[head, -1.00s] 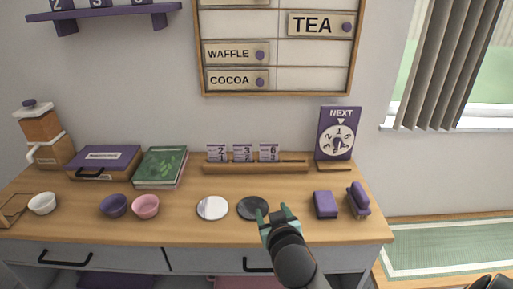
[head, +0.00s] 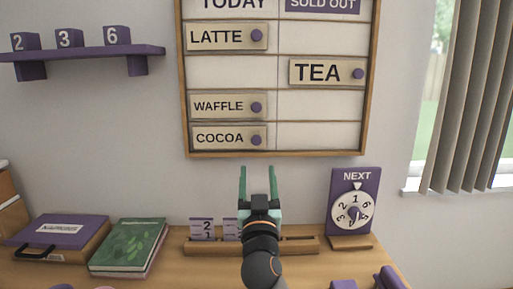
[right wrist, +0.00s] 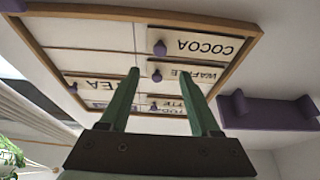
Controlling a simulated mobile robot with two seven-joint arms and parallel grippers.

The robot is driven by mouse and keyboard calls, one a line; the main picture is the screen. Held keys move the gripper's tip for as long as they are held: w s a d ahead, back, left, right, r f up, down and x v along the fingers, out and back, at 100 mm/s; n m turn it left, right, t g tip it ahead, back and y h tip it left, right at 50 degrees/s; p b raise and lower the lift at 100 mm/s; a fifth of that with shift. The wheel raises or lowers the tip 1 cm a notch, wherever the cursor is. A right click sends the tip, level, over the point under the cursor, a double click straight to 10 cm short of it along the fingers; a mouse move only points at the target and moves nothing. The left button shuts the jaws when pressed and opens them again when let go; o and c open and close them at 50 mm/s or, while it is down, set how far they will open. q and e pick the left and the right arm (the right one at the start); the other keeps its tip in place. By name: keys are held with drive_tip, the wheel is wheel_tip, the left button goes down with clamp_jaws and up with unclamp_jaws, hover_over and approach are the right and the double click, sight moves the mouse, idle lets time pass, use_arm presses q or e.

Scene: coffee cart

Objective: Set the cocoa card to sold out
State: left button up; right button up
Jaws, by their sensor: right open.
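The cocoa card (head: 222,138) sits in the bottom row of the TODAY column, on the left side of the menu board (head: 186,130). It has a purple knob at its right end. The SOLD OUT column (head: 318,138) is empty in that row. My right gripper (head: 257,172) is open and empty, raised just below the board under the cocoa knob. The right wrist view shows the cocoa card (right wrist: 203,46) upside down, beyond the open fingers (right wrist: 163,88). My left gripper is not in view.
The waffle card (head: 222,105) and latte card (head: 215,37) are in the TODAY column; the tea card (head: 318,72) is under SOLD OUT. A purple dial sign (head: 341,190) stands right of my gripper. Books (head: 128,245) and a purple box (head: 62,231) lie left.

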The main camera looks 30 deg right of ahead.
sight(256, 141)
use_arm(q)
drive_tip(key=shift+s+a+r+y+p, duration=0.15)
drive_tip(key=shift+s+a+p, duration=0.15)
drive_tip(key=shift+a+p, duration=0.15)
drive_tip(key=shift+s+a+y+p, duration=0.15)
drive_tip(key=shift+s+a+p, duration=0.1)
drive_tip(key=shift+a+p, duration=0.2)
use_arm(e)
drive_tip(key=x, duration=1)
drive_tip(key=shift+w+d+r, duration=0.1)
drive_tip(key=shift+w+d, duration=0.15)
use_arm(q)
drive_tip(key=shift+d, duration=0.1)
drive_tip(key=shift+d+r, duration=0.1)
use_arm(e)
clamp_jaws()
